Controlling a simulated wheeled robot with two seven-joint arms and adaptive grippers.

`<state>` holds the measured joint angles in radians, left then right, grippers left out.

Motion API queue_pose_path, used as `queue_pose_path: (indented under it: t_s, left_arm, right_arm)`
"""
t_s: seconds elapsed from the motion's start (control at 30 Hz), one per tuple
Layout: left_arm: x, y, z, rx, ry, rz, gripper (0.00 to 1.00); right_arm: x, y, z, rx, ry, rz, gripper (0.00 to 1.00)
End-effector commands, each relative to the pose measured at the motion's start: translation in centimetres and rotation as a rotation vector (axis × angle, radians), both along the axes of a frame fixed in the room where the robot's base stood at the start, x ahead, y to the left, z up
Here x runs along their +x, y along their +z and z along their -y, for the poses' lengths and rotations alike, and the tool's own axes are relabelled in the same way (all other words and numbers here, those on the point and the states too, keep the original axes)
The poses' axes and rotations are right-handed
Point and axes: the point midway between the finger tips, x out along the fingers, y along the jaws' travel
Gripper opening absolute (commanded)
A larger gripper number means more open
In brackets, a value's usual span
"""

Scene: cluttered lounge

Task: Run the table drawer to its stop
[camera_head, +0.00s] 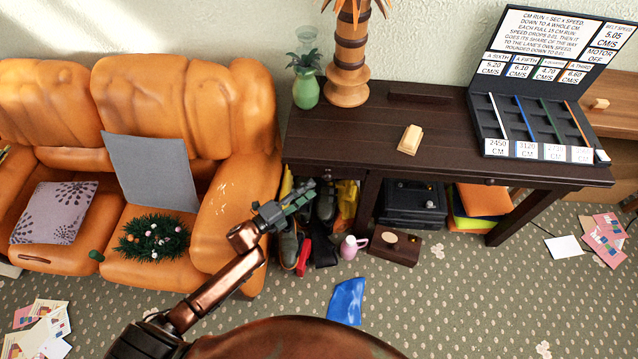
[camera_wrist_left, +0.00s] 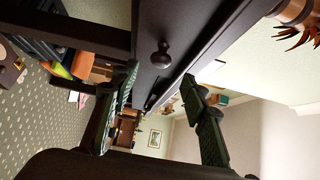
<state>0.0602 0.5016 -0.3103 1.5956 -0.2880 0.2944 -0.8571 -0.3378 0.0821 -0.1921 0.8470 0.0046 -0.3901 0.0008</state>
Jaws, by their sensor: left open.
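The dark wooden table (camera_head: 345,130) stands against the wall in the head view. Its drawer front, below the tabletop, is partly visible. In the left wrist view the dark drawer front (camera_wrist_left: 185,42) carries a round dark knob (camera_wrist_left: 161,56). The drawer looks about flush with the table; any small gap cannot be told. My left gripper (camera_head: 308,191) is open in front of the table's left end. In the wrist view its two fingers (camera_wrist_left: 160,88) are spread, with the knob ahead between them and apart from them. My right gripper is not in view.
An orange sofa (camera_head: 255,160) stands close left of the table. Shoes (camera_head: 290,243), a pink mug (camera_head: 352,246) and a wooden box (camera_head: 395,247) crowd the floor below. The tabletop holds a green vase (camera_head: 306,92), a tan block (camera_head: 410,139) and a display case (camera_head: 535,95).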

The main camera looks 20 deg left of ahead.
Motion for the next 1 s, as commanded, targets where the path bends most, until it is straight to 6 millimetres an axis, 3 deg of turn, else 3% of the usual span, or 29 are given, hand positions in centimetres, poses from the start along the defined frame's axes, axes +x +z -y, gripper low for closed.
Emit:
queue_pose_path:
  t_s: [0.1, 0.3, 1.0]
  left_arm:
    - [-2.1, -0.1, -1.1, 0.0, 0.001, -0.002, 0.41]
    - [-3.9, 0.0, -2.1, -0.001, 0.0, 0.0, 0.41]
    - [-4.3, 0.0, -2.3, -0.001, 0.0, 0.0, 0.41]
  right_arm:
    - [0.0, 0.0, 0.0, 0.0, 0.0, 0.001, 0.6]
    - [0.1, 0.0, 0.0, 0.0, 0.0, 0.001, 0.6]
    - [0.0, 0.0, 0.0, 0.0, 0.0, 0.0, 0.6]
